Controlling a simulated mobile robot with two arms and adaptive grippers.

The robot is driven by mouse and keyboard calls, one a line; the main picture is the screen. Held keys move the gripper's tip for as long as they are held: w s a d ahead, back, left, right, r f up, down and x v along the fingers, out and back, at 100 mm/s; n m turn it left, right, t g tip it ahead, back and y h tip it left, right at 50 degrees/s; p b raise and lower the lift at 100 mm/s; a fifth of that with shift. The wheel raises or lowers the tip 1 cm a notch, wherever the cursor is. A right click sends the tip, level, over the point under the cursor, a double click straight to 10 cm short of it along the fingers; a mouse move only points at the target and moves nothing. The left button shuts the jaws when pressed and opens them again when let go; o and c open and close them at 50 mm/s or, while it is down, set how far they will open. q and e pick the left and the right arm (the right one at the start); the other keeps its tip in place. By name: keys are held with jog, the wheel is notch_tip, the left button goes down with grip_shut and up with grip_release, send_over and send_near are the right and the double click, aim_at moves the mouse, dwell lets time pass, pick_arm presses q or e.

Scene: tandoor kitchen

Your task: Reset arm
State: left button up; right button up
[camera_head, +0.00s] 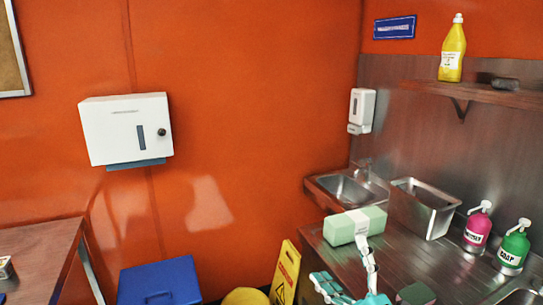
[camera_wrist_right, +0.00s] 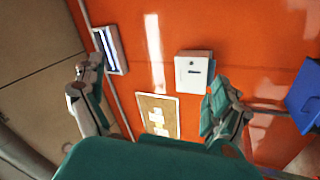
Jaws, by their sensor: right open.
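My right gripper (camera_head: 347,272) shows at the bottom of the head view, right of the middle, in front of the steel counter (camera_head: 395,262). In the right wrist view my right gripper (camera_wrist_right: 155,105) has its two fingers wide apart, with nothing between them. Beyond them are the orange wall and a framed board. A pale green box with a white band (camera_head: 338,229) lies on the counter just behind the gripper in the head view. One fingertip overlaps its front edge there; I cannot tell if they touch. My left gripper is not in view.
A steel bin (camera_head: 424,212), a pink bottle (camera_head: 478,226) and a green bottle (camera_head: 514,248) stand on the counter. A small sink (camera_head: 345,188) is behind. A yellow floor sign (camera_head: 286,270) and blue bin (camera_head: 160,281) stand left. A wooden table (camera_head: 40,238) is far left.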

jog(key=s+d+f+m+g+h, duration=0.3)
jog(key=d+f+m+h, duration=0.25)
jog(key=f, duration=0.25)
jog(key=s+d+f+m+g+h, duration=0.25)
jog(key=d+f+m+h, duration=0.2)
jog(key=f+m, duration=0.25)
jog(key=s+a+f+m+g+y, duration=0.1)
jog(key=s+f+m+g, duration=0.1)
jog(key=s+f+g, duration=0.7)
jog(key=s+a+f+m+g, duration=0.25)
jog(key=s+f, duration=0.45)
jog(key=s, duration=0.6)
notch_tip(320, 180, down, 26)
jog(key=s+n+g, duration=0.1)
jog(key=s, duration=0.1)
jog(key=s+d+f, duration=0.2)
jog(key=s+f, duration=0.5)
jog(key=s+d+f+g, duration=0.1)
jog(key=s+f, duration=0.6)
jog(key=s, duration=0.1)
jog(key=shift+s+d+f+g, duration=0.25)
jog(key=shift+d+f+g, duration=0.05)
jog(key=shift+d+f, duration=0.05)
